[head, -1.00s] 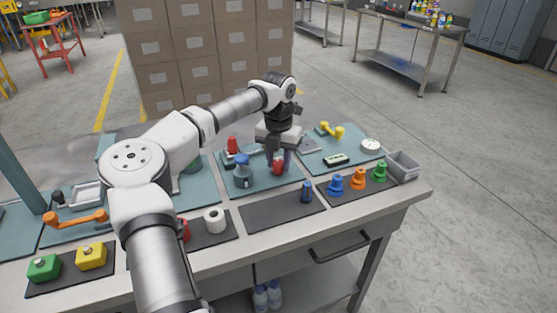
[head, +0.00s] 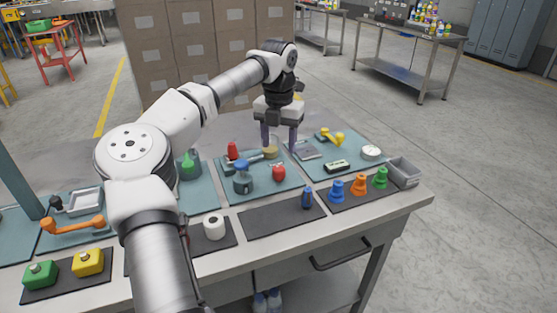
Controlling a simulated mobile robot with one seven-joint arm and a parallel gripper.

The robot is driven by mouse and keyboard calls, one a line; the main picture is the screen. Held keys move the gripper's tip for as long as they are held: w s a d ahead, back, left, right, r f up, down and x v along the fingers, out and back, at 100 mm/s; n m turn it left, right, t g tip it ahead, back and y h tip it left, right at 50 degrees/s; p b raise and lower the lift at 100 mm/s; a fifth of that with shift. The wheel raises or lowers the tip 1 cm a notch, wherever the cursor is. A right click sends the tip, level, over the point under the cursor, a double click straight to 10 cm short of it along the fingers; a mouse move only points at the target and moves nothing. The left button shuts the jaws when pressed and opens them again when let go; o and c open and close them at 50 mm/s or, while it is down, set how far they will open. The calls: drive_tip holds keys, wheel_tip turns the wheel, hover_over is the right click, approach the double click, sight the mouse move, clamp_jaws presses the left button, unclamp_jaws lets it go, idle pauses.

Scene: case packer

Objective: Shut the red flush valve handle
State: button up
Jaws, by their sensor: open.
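Two red parts show on the middle teal panel (head: 262,185). A small rounded red part (head: 279,173) is near its right side, and an upright red part (head: 232,150) is at its back left, by a dark fitting. I cannot tell for certain which one is the flush valve handle, or how its handle is turned. My gripper (head: 279,145) points down with its fingers apart and nothing between them. It appears above and behind the rounded red part, clear of it.
A blue-topped fitting (head: 242,178) stands left of the rounded red part. A yellow handle (head: 331,138) is on the right panel. Blue, orange and green knobs (head: 358,184) line the front right.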

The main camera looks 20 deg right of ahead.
wheel_tip(320, 180, up, 6)
drive_tip(key=shift+f, duration=0.1)
idle(0.5)
